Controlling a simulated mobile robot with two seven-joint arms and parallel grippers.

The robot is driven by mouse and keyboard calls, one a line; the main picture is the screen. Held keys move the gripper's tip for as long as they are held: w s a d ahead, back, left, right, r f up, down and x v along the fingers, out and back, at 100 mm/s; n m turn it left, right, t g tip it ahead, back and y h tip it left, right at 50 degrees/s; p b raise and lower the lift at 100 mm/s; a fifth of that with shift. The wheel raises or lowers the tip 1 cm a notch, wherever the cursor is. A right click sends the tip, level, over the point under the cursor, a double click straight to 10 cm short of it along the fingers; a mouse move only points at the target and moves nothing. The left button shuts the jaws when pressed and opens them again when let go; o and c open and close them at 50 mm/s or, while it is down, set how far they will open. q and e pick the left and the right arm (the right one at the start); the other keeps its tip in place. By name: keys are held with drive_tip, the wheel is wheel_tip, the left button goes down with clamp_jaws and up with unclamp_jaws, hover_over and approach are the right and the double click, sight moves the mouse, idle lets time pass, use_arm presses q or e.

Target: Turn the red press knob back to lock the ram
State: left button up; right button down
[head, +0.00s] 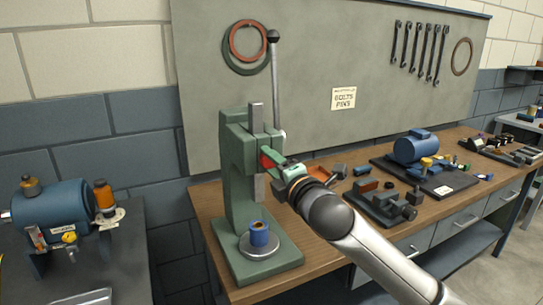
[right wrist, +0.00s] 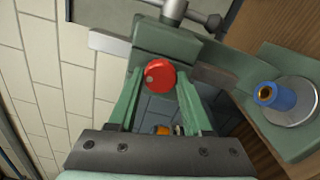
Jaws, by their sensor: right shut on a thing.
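The green press (head: 235,185) stands on the wooden bench, with its grey ram (head: 259,188) upright in the head. The red press knob (head: 266,160) is on the side of the press head, partly hidden by my gripper in the head view. In the right wrist view the round red knob (right wrist: 160,76) sits between the green fingertips, with a small pale spot on its face. My right gripper (head: 279,168) is shut on the knob. A blue bushing (head: 259,234) stands upright on the round plate (head: 281,246) below the ram, apart from it. My left gripper is not in view.
The press lever (head: 276,85) stands up with a black ball end. Fixtures and a blue motor (head: 415,147) lie on the bench (head: 323,232) to the right. A blue pump (head: 55,208) stands on a separate dark table at left.

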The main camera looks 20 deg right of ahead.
drive_tip(key=shift+m+p, duration=0.5)
drive_tip(key=shift+m, duration=0.7)
drive_tip(key=shift+c, duration=1.7)
unclamp_jaws()
drive_tip(key=shift+s, duration=0.1)
drive_tip(key=s+b, duration=0.1)
drive_tip(key=s, duration=1.1)
drive_tip(key=shift+s+d+b, duration=0.15)
drive_tip(key=shift+d+b, duration=0.25)
drive_tip(key=shift+d, duration=0.05)
